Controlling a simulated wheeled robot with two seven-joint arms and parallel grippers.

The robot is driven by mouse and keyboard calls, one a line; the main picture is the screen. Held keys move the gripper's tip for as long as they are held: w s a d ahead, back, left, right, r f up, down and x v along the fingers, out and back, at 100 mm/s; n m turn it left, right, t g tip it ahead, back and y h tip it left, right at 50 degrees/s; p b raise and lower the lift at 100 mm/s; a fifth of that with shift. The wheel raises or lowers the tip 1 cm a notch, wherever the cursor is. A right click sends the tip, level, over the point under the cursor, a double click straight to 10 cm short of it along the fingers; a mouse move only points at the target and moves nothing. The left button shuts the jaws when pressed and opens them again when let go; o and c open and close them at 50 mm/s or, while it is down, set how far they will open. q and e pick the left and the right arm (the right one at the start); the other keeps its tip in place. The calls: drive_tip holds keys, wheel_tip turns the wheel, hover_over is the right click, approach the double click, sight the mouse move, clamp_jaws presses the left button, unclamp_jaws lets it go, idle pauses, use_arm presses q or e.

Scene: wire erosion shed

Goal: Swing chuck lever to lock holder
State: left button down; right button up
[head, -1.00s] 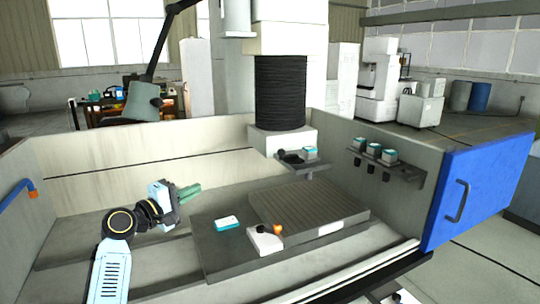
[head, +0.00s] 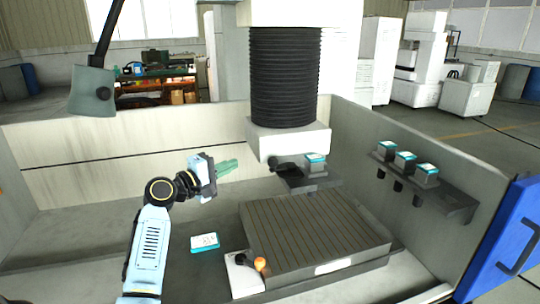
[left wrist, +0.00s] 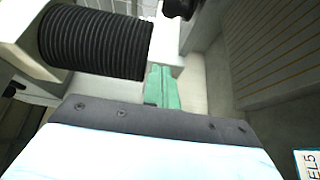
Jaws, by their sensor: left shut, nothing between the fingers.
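A grey bracket (head: 302,184) below the machine head carries a holder with a teal top (head: 316,163). A black lever-like part (head: 286,165) lies at its left; I cannot tell for certain that it is the chuck lever or whether it is locked. A dark rounded part at the top of the left wrist view (left wrist: 179,8) may be the same one. My left gripper (head: 228,168) has green fingers, shut and empty, left of and apart from the black part. Its fingers also show in the left wrist view (left wrist: 162,88). My right gripper is out of view.
Black bellows (head: 284,75) hang above the bracket. A shelf (head: 430,188) with several teal-topped holders is on the right wall. A blue door (head: 513,245) stands at right.

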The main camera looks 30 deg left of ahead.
sight(286, 167)
use_arm(q)
drive_tip(key=w+d+p, duration=0.2)
drive_tip(key=w+d, duration=0.3)
drive_tip(key=w, duration=0.2)
drive_tip(key=shift+w+d, duration=0.25)
drive_tip(key=shift+d, duration=0.05)
idle(0.4)
idle(0.4)
drive_tip(key=shift+s+d+n+y+p, duration=0.25)
drive_tip(key=shift+n+y+p, duration=0.15)
drive_tip(key=shift+y+p, duration=0.2)
